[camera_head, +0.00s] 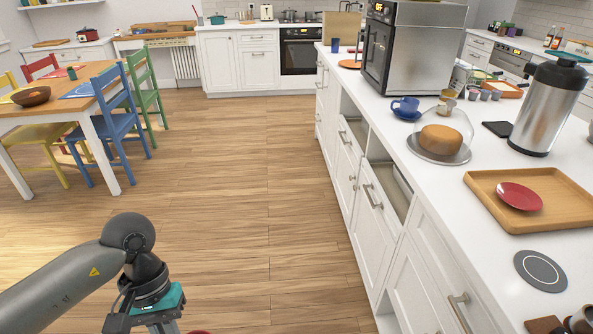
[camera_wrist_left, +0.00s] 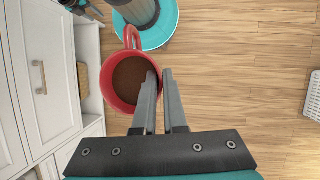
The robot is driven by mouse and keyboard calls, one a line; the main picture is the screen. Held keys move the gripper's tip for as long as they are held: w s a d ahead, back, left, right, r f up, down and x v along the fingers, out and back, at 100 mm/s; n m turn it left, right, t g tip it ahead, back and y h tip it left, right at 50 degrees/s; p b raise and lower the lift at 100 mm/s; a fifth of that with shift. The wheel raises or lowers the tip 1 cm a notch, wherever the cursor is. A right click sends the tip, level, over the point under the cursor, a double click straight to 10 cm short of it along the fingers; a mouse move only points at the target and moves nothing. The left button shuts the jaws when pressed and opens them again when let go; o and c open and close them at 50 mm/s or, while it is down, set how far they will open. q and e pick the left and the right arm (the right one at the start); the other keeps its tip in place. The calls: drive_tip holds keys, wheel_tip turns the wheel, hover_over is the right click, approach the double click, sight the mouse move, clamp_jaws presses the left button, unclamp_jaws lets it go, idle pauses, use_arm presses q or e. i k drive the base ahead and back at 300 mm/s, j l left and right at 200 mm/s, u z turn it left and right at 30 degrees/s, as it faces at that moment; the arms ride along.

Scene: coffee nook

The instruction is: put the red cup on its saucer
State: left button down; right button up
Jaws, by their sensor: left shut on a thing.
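The red cup (camera_wrist_left: 108,88) holds brown liquid and shows in the left wrist view, with its handle toward the top. My left gripper (camera_wrist_left: 163,75) is shut on the cup's wall at its right side, one finger overlapping the inside of the rim. In the head view my left gripper (camera_head: 160,328) is low at the left, over the floor; only a sliver of red shows beside it at the bottom edge. The red saucer (camera_head: 519,196) lies empty on a wooden tray (camera_head: 487,184) on the right counter. My right gripper is not in view.
A glass-domed cake (camera_head: 440,140), a blue cup (camera_head: 405,106) and a steel dispenser (camera_head: 547,110) stand behind the tray. A dark round coaster (camera_head: 540,271) lies in front of it. White cabinets (camera_head: 380,215) form the counter's side. The middle floor is clear.

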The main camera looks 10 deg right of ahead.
sight(524, 203)
drive_tip(key=i+j+z, duration=0.1)
drive_tip(key=i+z, duration=0.15)
drive_tip(key=i, duration=1)
drive_tip(key=i+z, duration=0.3)
drive_tip(key=z, duration=0.15)
drive_tip(key=i+j+z, duration=0.15)
drive_tip(key=i+z, duration=0.15)
drive_tip(key=z, duration=1.7)
